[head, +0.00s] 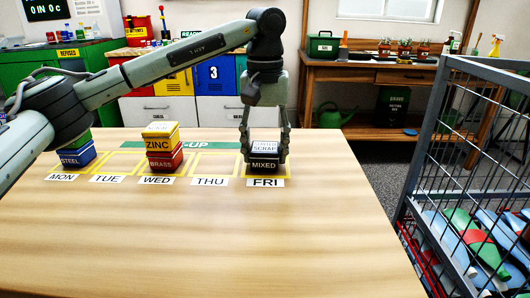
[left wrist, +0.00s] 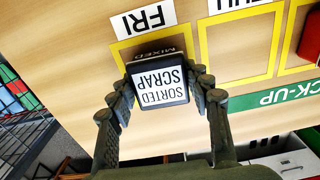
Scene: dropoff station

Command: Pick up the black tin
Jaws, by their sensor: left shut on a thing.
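In the left wrist view the fingers (left wrist: 163,95) flank the tin's sides. The tin's underside is hidden, and I cannot tell any gap below it. My right gripper is in neither view.
A yellow ZINC tin (head: 160,137) stands on a red BRASS tin (head: 164,161) at WED. A blue STEEL tin (head: 76,158) is at MON, partly behind my left arm. TUE and THU spaces are empty. A wire cage (head: 470,160) stands right of the table. The front tabletop (head: 220,240) is clear.

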